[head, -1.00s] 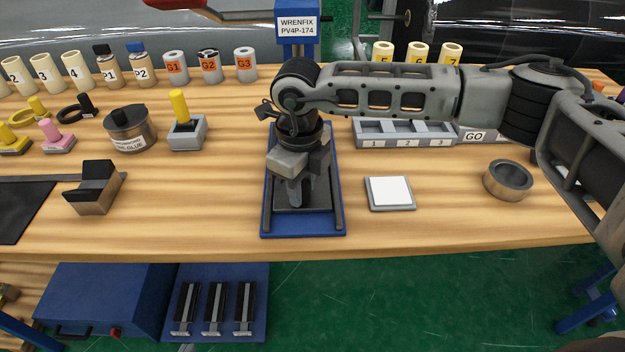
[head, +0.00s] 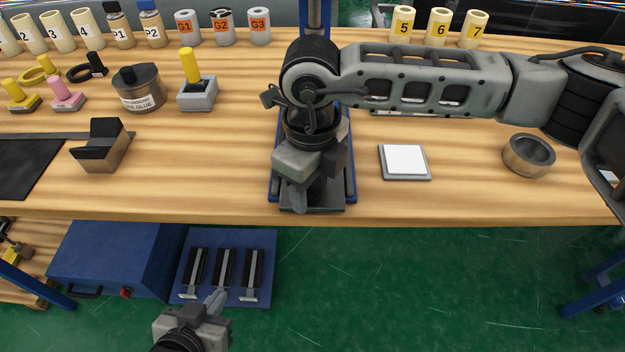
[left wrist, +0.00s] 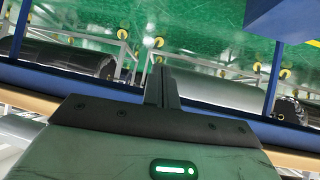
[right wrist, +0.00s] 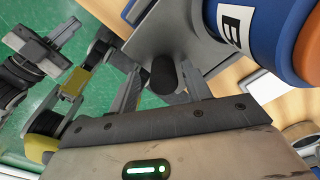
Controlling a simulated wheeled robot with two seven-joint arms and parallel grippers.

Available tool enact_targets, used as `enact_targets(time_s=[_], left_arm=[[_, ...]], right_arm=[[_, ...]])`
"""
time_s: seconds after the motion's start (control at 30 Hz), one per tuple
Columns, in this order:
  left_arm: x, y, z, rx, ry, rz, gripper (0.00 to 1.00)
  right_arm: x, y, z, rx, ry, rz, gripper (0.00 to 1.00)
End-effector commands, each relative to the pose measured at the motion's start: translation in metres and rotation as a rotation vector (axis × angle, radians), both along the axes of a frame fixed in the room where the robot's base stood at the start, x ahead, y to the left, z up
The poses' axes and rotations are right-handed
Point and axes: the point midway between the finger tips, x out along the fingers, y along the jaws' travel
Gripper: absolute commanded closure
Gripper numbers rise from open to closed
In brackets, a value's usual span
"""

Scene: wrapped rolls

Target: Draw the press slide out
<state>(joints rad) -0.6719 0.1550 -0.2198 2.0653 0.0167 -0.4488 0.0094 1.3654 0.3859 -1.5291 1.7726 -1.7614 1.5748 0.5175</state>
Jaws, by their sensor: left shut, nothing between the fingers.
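The press has a blue base (head: 350,188) near the bench's front edge, mostly hidden behind my right arm. Its dark grey slide (head: 330,208) sticks out past the front of the base, close to the bench edge. In the right wrist view the slide is a grey plate (right wrist: 200,45) with a dark rounded handle (right wrist: 164,76). My left gripper (head: 218,300) is shut and empty, low in front of the bench.
A white-topped pad (head: 404,160) and a grey ring-shaped cup (head: 528,155) stand right of the press. A black-and-tan block (head: 102,148) and a glue pot (head: 138,90) stand left. A blue panel with several dark bars (head: 262,240) lies below the bench edge.

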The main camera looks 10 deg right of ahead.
Motion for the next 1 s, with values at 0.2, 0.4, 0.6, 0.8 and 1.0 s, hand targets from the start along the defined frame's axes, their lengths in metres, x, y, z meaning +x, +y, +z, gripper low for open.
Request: enact_targets(time_s=[0.2, 0.4, 0.6, 0.8, 1.0], left_arm=[[0.0, 0.0, -0.003, -0.001, 0.001, 0.0, 1.0], [0.001, -0.002, -0.006, -0.012, -0.003, 0.004, 1.0], [0.004, -0.004, -0.005, -0.027, -0.014, 0.01, 1.0], [0.006, -0.005, -0.003, -0.035, -0.021, 0.012, 1.0], [0.008, -0.005, 0.0, -0.038, -0.029, 0.014, 1.0]], right_arm=[[0.002, 0.0, 0.012, 0.003, -0.004, -0.001, 0.51], [0.002, 0.0, 0.053, 0.003, -0.008, -0.001, 0.51], [0.001, 0.001, 0.102, 0.003, -0.006, -0.001, 0.51], [0.001, 0.0, 0.14, 0.001, -0.003, 0.0, 0.51], [0.0, 0.0, 0.158, -0.001, -0.001, 0.001, 0.51]])
